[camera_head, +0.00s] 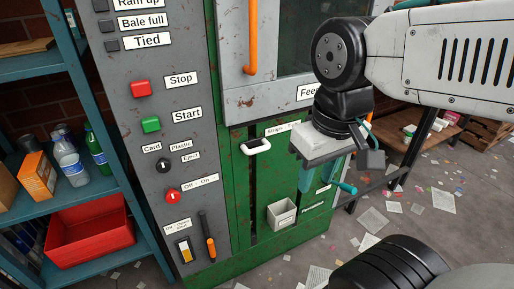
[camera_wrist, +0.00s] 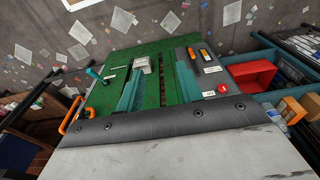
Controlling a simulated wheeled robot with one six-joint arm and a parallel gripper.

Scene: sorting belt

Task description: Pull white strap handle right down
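A white strap handle (camera_head: 257,146) sits at the top of a dark vertical slot in the green machine front (camera_head: 238,185). A label beginning "Straps" is up and right of it, partly covered by my wrist. My gripper (camera_head: 319,176) hangs in front of the machine, right of this handle and apart from it. Its teal fingers point down and stand apart, with nothing seen between them. They also show in the wrist view (camera_wrist: 158,95), over the green front. Any second strap handle behind my gripper is hidden. I cannot make out a strap handle in the wrist view.
A small white box (camera_head: 282,213) is on the green front below, left of my fingers. A teal-gripped lever (camera_head: 347,188) sticks out at right. The grey control panel (camera_head: 165,150) and blue shelf (camera_head: 110,190) stand left. Paper scraps litter the floor.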

